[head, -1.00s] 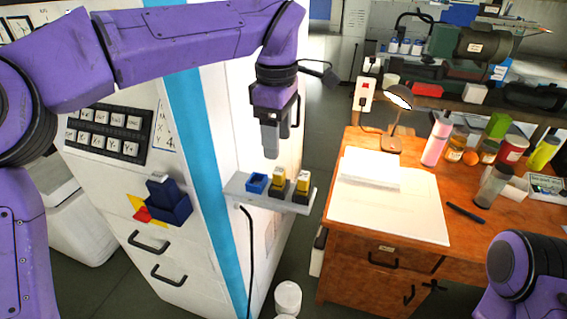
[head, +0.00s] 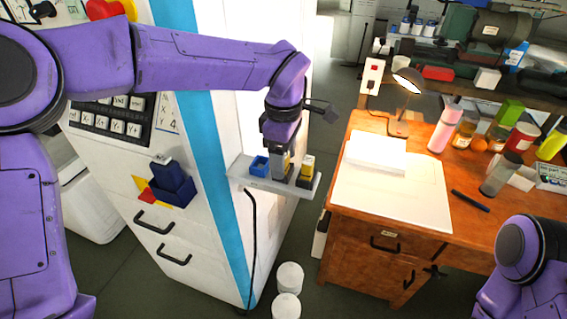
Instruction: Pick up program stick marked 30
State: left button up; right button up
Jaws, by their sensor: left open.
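A small light shelf (head: 268,188) on the side of the white cabinet carries a row of holders. The left one is a blue holder (head: 259,166). The right one is dark, with a yellow stick (head: 307,166) topped by a pale label. My left gripper (head: 281,168) is open and points down at the middle holder, with its fingers at the middle yellow stick, which they mostly cover. I cannot tell whether the fingers touch it. The markings are too small to read, so I cannot tell which stick is 30. My right gripper is out of view.
A dark blue block-like holder (head: 171,186) sits on the cabinet front above the handles. A wooden desk (head: 375,222) at right bears paper, a lamp (head: 403,95) and bottles. White cylinders (head: 288,277) stand on the floor below the shelf.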

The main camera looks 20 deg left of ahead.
pick_arm(q)
jog(key=c, duration=1)
jog(key=shift+c, duration=0.2)
